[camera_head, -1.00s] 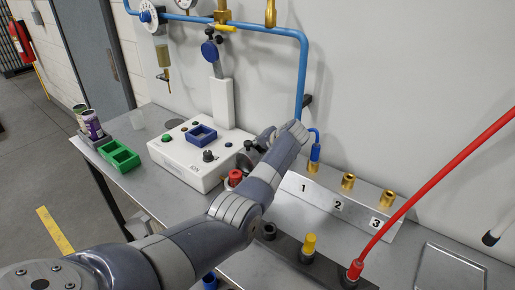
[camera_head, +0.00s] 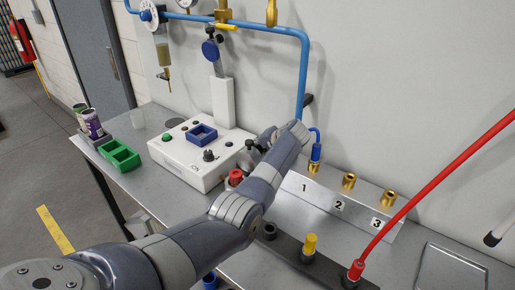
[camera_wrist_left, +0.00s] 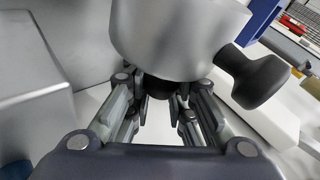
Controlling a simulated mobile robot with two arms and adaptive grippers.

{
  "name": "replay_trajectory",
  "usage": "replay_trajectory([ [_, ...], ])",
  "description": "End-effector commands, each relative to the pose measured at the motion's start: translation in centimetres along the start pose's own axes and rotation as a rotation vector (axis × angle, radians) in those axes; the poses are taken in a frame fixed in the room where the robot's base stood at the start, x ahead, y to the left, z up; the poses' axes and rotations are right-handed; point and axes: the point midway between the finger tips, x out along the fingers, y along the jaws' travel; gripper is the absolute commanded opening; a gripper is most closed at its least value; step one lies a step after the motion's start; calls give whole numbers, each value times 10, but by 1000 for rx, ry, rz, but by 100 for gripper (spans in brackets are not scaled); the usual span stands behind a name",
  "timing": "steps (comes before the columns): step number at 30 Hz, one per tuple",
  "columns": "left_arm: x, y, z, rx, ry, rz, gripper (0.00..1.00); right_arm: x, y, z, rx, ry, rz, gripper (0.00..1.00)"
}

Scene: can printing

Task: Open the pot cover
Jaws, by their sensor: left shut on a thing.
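In the left wrist view, a silver-grey round body (camera_wrist_left: 178,35) fills the top middle, with a black knob on a stem (camera_wrist_left: 258,82) at its right side. I cannot tell which part of it is the pot cover. My left gripper (camera_wrist_left: 160,98) has its fingers on both sides of a small black part (camera_wrist_left: 158,86) under this body and is shut on it. In the head view my left arm reaches across the bench to the wall side, and its forearm hides most of the pot and the gripper. My right gripper is not in view.
A white control box (camera_head: 187,158) with a blue square holder (camera_head: 202,135) stands left of my forearm. A green holder (camera_head: 120,155) and printed cans (camera_head: 92,124) are farther left. Brass fittings (camera_head: 349,181), a blue pipe (camera_head: 303,75) and a red hose (camera_head: 430,180) lie to the right.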

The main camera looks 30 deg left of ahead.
Motion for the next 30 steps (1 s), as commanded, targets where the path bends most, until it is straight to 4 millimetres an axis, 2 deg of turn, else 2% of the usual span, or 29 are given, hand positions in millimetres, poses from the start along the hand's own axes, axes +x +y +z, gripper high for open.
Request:
replay_trajectory([
  [1,1,17,6,6,-11,27,0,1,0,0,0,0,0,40],
  [12,1,17,6,6,-11,27,0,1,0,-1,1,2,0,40],
  [13,1,17,6,6,-11,27,23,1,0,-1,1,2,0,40],
  [15,1,17,6,6,-12,27,39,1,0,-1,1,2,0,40],
  [16,1,17,6,7,-12,27,42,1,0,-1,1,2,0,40],
  [30,-1,16,5,8,-10,27,42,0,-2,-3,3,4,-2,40],
])
